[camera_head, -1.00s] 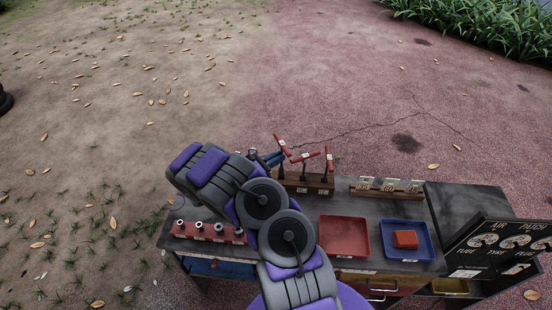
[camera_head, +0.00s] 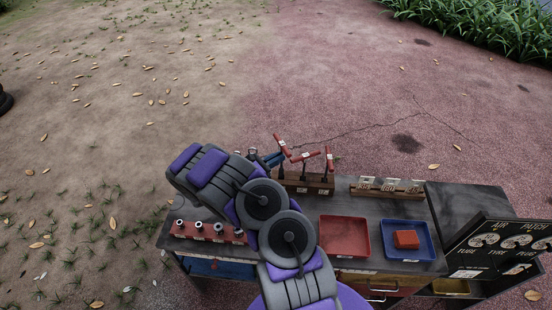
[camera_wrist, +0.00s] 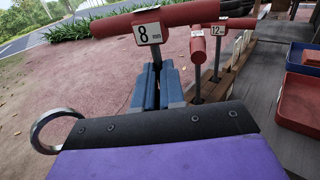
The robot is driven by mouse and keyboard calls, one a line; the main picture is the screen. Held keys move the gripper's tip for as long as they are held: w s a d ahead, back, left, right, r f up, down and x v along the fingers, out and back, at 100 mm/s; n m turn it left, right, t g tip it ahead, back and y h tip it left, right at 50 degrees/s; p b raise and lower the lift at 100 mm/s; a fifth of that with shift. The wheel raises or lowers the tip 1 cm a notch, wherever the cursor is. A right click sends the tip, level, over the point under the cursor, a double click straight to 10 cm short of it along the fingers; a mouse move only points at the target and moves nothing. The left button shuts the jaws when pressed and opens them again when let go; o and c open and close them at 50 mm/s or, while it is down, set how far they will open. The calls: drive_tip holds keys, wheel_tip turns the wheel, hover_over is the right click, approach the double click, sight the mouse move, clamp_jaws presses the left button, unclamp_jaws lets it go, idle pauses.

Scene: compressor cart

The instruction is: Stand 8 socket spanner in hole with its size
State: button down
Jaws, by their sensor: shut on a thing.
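The 8 mm socket spanner has a red T-handle with a white "8 mm" tag; its handle (camera_wrist: 165,18) fills the top of the wrist view. It also shows as a tilted red bar in the head view (camera_head: 282,146). My gripper (camera_wrist: 157,86) has its blue fingers shut on the spanner's shaft below the tag. In the head view my gripper (camera_head: 272,158) is at the left end of the wooden block (camera_head: 300,186). A 12 mm spanner (camera_wrist: 197,50) and another red-handled spanner (camera_head: 329,160) stand upright in the block. The 8 spanner's lower end and its hole are hidden.
A red rack (camera_head: 210,231) with several sockets lies at the cart's left. A red tray (camera_head: 345,254) and a blue tray (camera_head: 427,247) holding a red block (camera_head: 405,239) are right of my arm. A wooden rack (camera_head: 386,190) stands behind them. A black board (camera_head: 500,245) rises far right.

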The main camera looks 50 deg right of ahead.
drive_tip(key=shift+f+b, duration=0.5)
drive_tip(key=shift+f, duration=0.45)
drive_tip(key=c, duration=1.1)
unclamp_jaws()
drive_tip(key=shift+c, duration=0.2)
drive_tip(key=shift+a, duration=0.1)
drive_tip(key=w+a+p, duration=0.3)
drive_tip(key=a+p, duration=0.1)
drive_tip(key=a, duration=1.3)
drive_tip(key=shift+f, duration=0.15)
